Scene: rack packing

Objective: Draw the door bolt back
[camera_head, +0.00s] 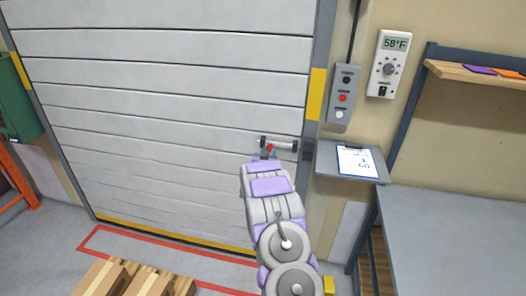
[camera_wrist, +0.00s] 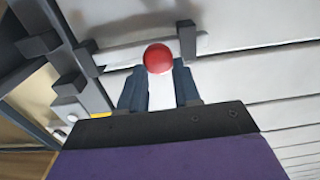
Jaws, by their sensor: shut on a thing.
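The door bolt (camera_head: 281,145) is a pale bar in dark brackets near the right edge of the shutter door (camera_head: 170,110). In the wrist view the bar (camera_wrist: 125,55) runs behind a red ball knob (camera_wrist: 158,58). The knob tops a pale handle (camera_wrist: 161,92) standing between my two dark fingers. My gripper (camera_wrist: 160,88) is shut on this handle; in the head view my gripper (camera_head: 268,155) is at the bolt's left part, with the red knob showing small. Whether the bar's end sits in the dark catch (camera_head: 309,145) on the frame I cannot tell.
Right of the door are a button box (camera_head: 343,95), a thermostat (camera_head: 388,64), a small shelf with a clipboard (camera_head: 356,160) and a grey table (camera_head: 455,235). Wooden pallets (camera_head: 125,280) lie at the front. A green box (camera_head: 20,100) is at far left.

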